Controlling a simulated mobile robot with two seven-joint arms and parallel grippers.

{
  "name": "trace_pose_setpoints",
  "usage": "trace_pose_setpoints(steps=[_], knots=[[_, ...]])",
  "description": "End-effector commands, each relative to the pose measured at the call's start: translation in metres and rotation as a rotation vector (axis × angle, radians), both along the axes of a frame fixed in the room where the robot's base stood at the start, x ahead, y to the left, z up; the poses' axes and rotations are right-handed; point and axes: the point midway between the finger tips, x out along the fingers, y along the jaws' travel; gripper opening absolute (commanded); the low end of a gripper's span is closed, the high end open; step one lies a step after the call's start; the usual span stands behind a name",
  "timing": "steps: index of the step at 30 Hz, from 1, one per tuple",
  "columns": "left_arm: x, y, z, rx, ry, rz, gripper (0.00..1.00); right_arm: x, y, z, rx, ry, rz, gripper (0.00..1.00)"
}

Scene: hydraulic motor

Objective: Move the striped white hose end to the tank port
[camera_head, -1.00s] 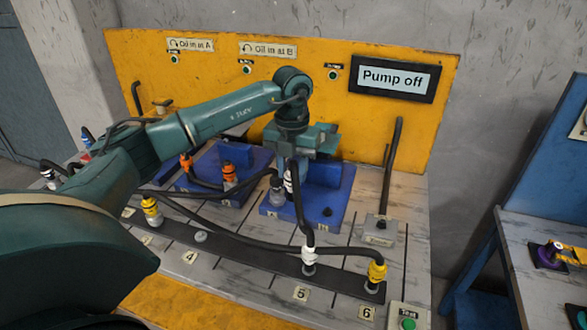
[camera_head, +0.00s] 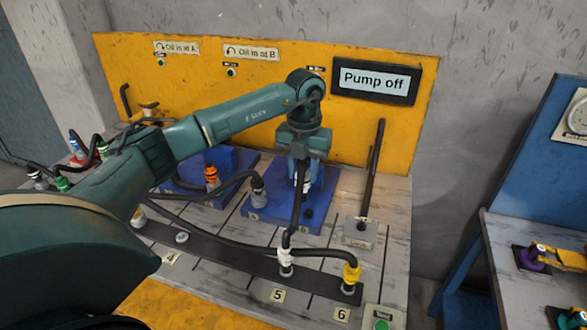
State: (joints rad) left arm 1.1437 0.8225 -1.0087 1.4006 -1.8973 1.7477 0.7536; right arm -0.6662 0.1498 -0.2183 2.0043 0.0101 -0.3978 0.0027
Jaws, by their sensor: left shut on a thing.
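My left gripper (camera_head: 301,160) points down over the right-hand blue block (camera_head: 262,222) and is shut on the striped white hose end (camera_head: 306,184). Only a small part of the white end shows below the fingers. Its black hose (camera_head: 296,213) hangs down to a plain white fitting (camera_head: 285,257) on the dark strip near label 5. A small dark port (camera_head: 308,212) shows on the block just below the held end; I cannot tell whether they touch. No tank port label is readable. My right gripper is not in view.
A grey fitting (camera_head: 258,187) with a black hose stands on the same block, left of the gripper. A tall dark lever (camera_head: 371,175) rises to the right. A yellow fitting (camera_head: 351,273) sits near label 6. The yellow panel (camera_head: 215,95) stands behind.

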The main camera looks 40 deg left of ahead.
Motion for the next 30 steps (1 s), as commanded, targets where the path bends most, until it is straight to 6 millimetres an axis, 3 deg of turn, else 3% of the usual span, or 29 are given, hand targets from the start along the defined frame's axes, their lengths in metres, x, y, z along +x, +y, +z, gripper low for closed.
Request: trace_pose_setpoints(steps=[15, 30], knots=[[0.052, -0.068, 0.0, -0.001, -0.001, -0.002, 0.0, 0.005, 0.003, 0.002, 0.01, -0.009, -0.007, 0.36], [0.098, -0.125, -0.001, 0.001, -0.001, 0.001, 0.0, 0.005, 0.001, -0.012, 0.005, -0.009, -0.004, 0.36]])
